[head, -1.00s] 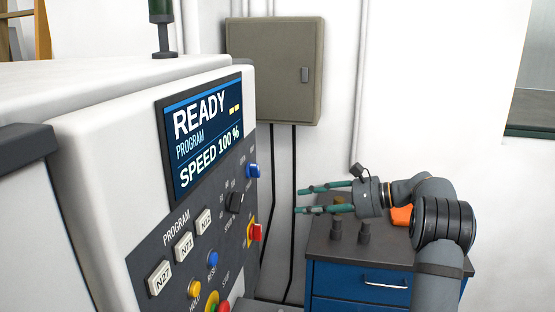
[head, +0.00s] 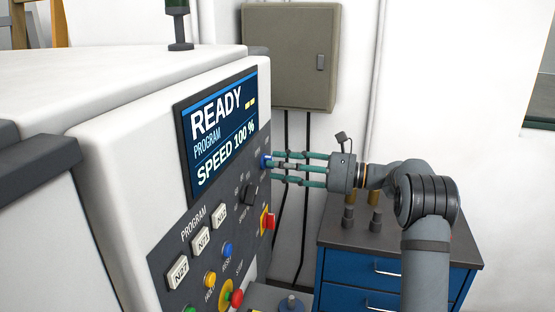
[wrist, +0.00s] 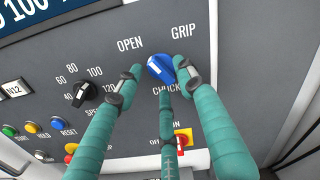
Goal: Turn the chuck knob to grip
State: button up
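The blue chuck knob (wrist: 160,68) sits on the dark panel between the labels OPEN and GRIP, above the word CHUCK. Its pale mark is on the left, OPEN side. In the head view the knob (head: 265,161) is at the panel's right edge, partly covered by my fingers. My gripper (wrist: 157,75) has three teal fingers reaching around the knob: one to its left with a small gap, one close at its right, one below. I cannot tell whether the right fingertip touches it. In the head view my gripper (head: 274,166) points left at the panel.
The black speed knob (wrist: 87,95) lies left of my left finger. A red and yellow switch (wrist: 182,138) is below right. The screen (head: 222,131) reads READY. A blue cabinet (head: 385,272) with small holders on top stands below my arm.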

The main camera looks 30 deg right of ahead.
jog(key=shift+w+a, duration=0.3)
jog(key=shift+a, duration=0.15)
grip_shut()
dwell(0.3)
